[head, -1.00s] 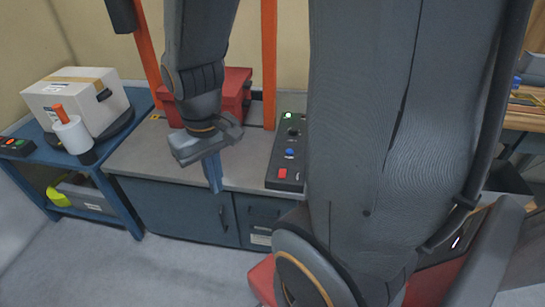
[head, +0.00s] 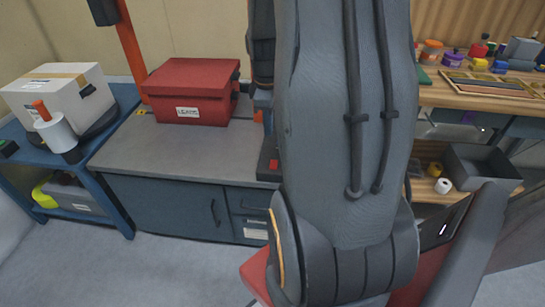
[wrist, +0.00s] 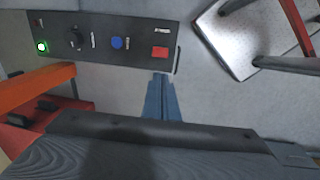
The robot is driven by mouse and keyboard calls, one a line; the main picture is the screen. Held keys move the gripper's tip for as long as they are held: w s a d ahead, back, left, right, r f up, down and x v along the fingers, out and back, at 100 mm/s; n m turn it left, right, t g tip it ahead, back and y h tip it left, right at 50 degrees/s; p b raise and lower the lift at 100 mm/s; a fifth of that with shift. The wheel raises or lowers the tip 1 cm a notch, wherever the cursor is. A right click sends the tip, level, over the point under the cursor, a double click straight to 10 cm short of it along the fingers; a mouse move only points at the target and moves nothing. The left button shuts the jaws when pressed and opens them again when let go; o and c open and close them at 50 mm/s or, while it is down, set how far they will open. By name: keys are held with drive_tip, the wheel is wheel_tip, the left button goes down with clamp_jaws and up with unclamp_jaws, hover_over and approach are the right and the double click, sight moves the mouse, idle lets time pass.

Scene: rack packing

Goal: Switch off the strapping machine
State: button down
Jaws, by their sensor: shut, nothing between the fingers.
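The strapping machine (head: 165,155) is a grey-topped bench with dark blue cabinet doors and an orange arch. Its black control panel (wrist: 97,40) shows in the wrist view, with a lit green lamp (wrist: 41,46), a black knob (wrist: 76,38), a blue button (wrist: 117,43) and a red switch (wrist: 160,52). In the head view my arm hides most of the panel; a red part (head: 273,165) shows beside it. My gripper (wrist: 161,77) is shut and empty, its blue fingertips appearing just below the red switch. Contact cannot be told. The fingers are hidden in the head view.
A red box (head: 190,92) stands on the bench, close to an orange post (head: 130,40). At left, a blue table (head: 100,150) holds a white carton (head: 62,88) and a white roll (head: 56,134). A wooden workbench (head: 450,95) with jars and a grey bin (head: 480,168) is at right.

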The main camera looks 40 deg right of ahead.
sight(273, 161)
drive_tip(key=shift+d+f+n, duration=0.2)
drive_tip(key=shift+d+n, duration=0.1)
drive_tip(key=shift+d, duration=0.55)
drive_tip(key=shift+f, duration=0.1)
drive_tip(key=f, duration=0.9)
drive_tip(key=w+d+f, duration=0.1)
drive_tip(key=f, duration=0.3)
drive_tip(key=shift+d+f, duration=0.1)
drive_tip(key=shift+f, duration=0.25)
